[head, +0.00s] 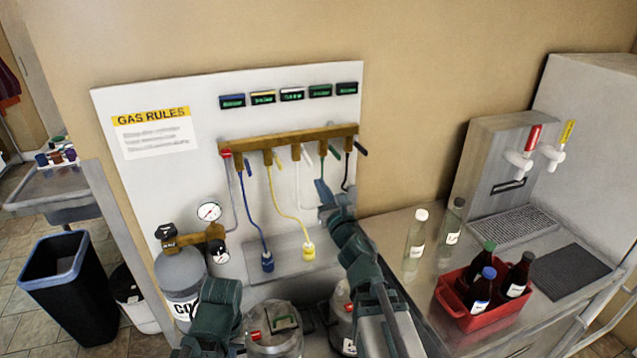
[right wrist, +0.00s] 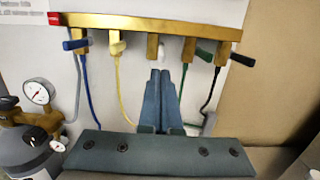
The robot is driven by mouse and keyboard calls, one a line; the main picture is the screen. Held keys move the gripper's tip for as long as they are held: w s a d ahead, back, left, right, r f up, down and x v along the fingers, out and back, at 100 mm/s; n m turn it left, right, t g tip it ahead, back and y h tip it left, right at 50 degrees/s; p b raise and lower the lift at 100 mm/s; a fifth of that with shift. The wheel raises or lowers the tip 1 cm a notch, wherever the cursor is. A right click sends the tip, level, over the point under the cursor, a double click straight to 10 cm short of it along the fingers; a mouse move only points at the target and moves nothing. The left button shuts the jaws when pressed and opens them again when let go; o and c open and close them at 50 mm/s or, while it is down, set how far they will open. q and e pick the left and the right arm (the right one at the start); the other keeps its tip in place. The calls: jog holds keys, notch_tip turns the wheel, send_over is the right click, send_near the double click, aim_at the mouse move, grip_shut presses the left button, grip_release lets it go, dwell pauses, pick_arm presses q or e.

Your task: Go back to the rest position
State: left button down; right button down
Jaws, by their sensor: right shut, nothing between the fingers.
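My right gripper (head: 322,187) reaches up from the bottom of the head view, in front of the gas panel (head: 185,115). Its dark teal fingers are shut and empty, also in the right wrist view (right wrist: 160,74). They point at the brass manifold (head: 285,138), just below its middle valves, and appear apart from it. The manifold also shows in the right wrist view (right wrist: 150,26), with several coloured valve handles. The fingers hide part of the area below the white valve. A dark green part of my left arm shows at the lower left of the head view; its fingers are not visible.
Blue (head: 268,262) and yellow (head: 309,250) hose ends stand on a metal shelf. A grey gas cylinder (head: 180,275) and a lidded bucket (head: 275,343) stand below. On the right counter are clear bottles, a red crate (head: 470,318) of bottles and taps (head: 520,160).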

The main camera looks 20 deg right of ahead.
jog(key=shift+s, duration=0.1)
dwell(0.4)
jog(key=s+a+f+m+g+h, duration=0.25)
jog(key=f+m+g, duration=0.25)
jog(key=f+m, duration=0.45)
jog(key=s+a+f+m+g+h, duration=0.2)
jog(key=s+f+m+g, duration=0.3)
jog(key=m, duration=0.7)
jog(key=s+a+f+m+g+y, duration=0.1)
jog(key=s+a+f+m+g, duration=0.4)
jog(key=s, duration=0.3)
jog(key=s+a+f+m+g+y, duration=0.1)
jog(key=s+a+f+m+g, duration=0.3)
jog(key=s+a, duration=0.4)
jog(key=shift+s+f+m+g+y, duration=0.4)
jog(key=shift+s+f+m, duration=0.25)
jog(key=shift+m, duration=0.4)
jog(key=shift+r, duration=0.1)
